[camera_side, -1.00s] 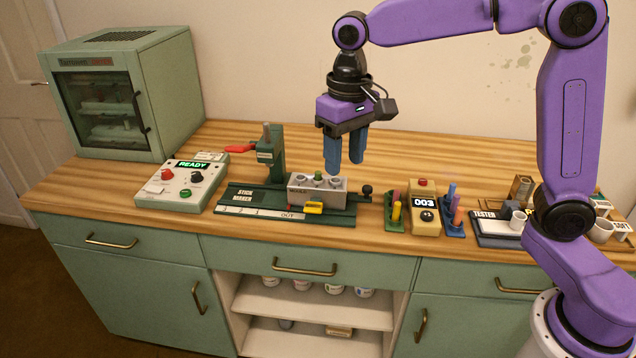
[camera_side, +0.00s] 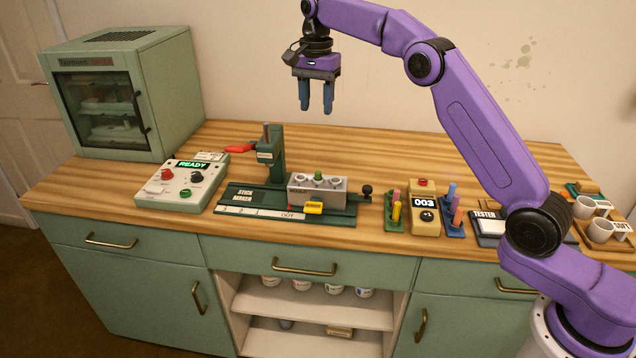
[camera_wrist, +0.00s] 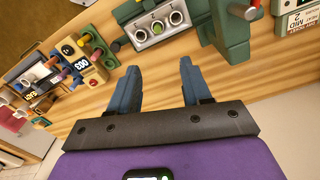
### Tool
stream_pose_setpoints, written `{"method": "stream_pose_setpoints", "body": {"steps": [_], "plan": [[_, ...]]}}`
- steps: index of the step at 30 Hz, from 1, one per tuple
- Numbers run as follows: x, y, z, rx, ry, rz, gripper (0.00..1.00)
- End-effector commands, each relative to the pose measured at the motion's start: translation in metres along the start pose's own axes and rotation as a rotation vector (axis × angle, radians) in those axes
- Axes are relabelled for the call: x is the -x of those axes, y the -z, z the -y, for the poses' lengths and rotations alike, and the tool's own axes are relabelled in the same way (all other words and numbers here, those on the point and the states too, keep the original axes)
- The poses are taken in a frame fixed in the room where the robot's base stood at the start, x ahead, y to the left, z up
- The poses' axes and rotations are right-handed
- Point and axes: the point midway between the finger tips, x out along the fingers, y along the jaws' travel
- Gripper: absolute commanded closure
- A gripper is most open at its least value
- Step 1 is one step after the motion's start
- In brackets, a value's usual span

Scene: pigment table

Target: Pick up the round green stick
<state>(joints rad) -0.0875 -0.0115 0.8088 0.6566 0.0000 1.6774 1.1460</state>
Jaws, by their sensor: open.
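The round green stick (camera_side: 318,175) stands upright in the grey mould block (camera_side: 333,190) of the stick maker, with only its top showing. In the wrist view, the green stick (camera_wrist: 141,36) sits in one hole of the block, beside other open holes. My gripper (camera_side: 316,109) is open and empty, high above the table and well above the block. In the wrist view, my blue fingers (camera_wrist: 159,65) are spread apart with nothing between them. The stick's lower part is hidden in the block.
The stick maker's green post (camera_side: 270,155) with a red lever stands left of the block. A green rack (camera_side: 395,222) with coloured sticks, a counter (camera_side: 424,222) and a blue rack (camera_side: 453,229) stand to the right. The wooden tabletop behind is clear.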

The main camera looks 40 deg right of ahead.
Motion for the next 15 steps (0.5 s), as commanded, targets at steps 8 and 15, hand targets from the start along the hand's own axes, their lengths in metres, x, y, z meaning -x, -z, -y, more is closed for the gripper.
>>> {"method": "stream_pose_setpoints", "body": {"steps": [8,15], "plan": [[-0.024,0.0,-0.001,-0.002,-0.003,0.001,0.52],[-0.062,0.0,-0.001,-0.001,-0.004,0.002,0.52]]}}
